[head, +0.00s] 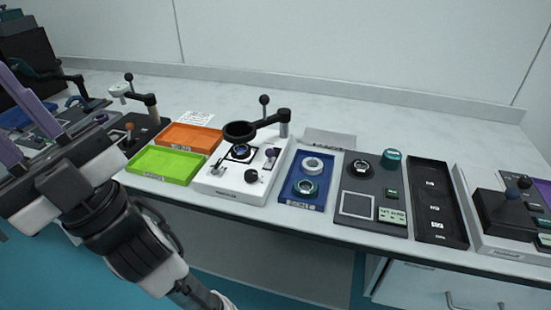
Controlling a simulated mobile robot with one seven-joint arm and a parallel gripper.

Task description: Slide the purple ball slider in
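A small purple ball (523,182) shows at the right edge, on or behind a dark block on a white-based device (474,224). The block carries a dark bluish knob (512,193). Which of these is the slider, and how far in it sits, I cannot tell. A white device in the middle has a small purple part (271,154); its shape is too small to make out. My gripper (6,108) is at the left edge, far from both devices. Its two purple fingers are spread apart, with the tips near or past the frame edge. I see nothing held between them.
An orange tray (188,138) and a green tray (142,168) lie left of the middle device. A blue tray with rings (289,197), a dark scale (389,227) and a black tray (437,232) stand to its right. A swivel arm (268,122) rises above the middle device.

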